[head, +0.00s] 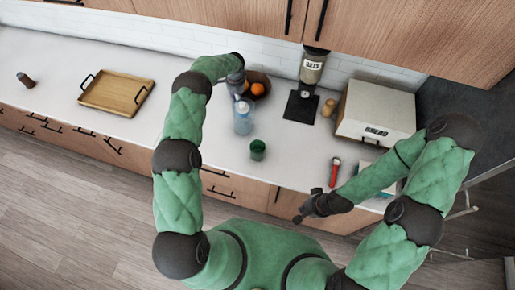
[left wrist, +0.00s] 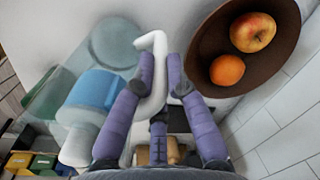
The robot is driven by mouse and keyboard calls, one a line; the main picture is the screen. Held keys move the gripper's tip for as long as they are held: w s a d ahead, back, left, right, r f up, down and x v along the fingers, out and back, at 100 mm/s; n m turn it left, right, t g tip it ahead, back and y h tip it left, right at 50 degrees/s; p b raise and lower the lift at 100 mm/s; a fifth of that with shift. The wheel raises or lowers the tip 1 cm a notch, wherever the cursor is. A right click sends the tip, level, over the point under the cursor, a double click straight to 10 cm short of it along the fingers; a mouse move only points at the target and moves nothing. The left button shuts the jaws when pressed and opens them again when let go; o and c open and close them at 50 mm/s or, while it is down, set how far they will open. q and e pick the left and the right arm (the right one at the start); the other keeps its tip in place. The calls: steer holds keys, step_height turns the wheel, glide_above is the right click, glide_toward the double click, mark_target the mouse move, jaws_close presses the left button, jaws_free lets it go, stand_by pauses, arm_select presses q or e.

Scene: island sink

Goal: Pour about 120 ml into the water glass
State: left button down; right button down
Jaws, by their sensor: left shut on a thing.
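A clear pitcher (head: 243,125) with a blue part inside is at the counter's middle, just behind the green water glass (head: 257,150). In the left wrist view, the pitcher's white handle (left wrist: 152,103) is between my left gripper's purple fingers (left wrist: 161,75), which are shut on it. My left gripper (head: 237,84) comes down behind the pitcher in the head view. The pitcher looks about upright; I cannot tell whether it touches the counter. The water level is not clear. My right gripper (head: 306,205) is empty, fingers apart, in front of the counter edge.
A dark bowl (left wrist: 208,45) with an apple (left wrist: 253,32) and an orange (left wrist: 228,70) is close beside the left gripper. A coffee grinder (head: 311,70), toaster oven (head: 375,112) and red-handled tool (head: 334,172) are to the right. A wooden tray (head: 117,93) is at left.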

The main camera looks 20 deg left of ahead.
arm_select(q)
steer(key=shift+w+a+f+g+h+b, duration=0.25)
steer(key=shift+f+b, duration=0.35)
steer(key=shift+b, duration=0.85)
steer(key=shift+w+g+h+b, duration=0.1)
steer(key=shift+g+h+b, duration=0.15)
steer(key=shift+b, duration=0.55)
stand_by(1.3)
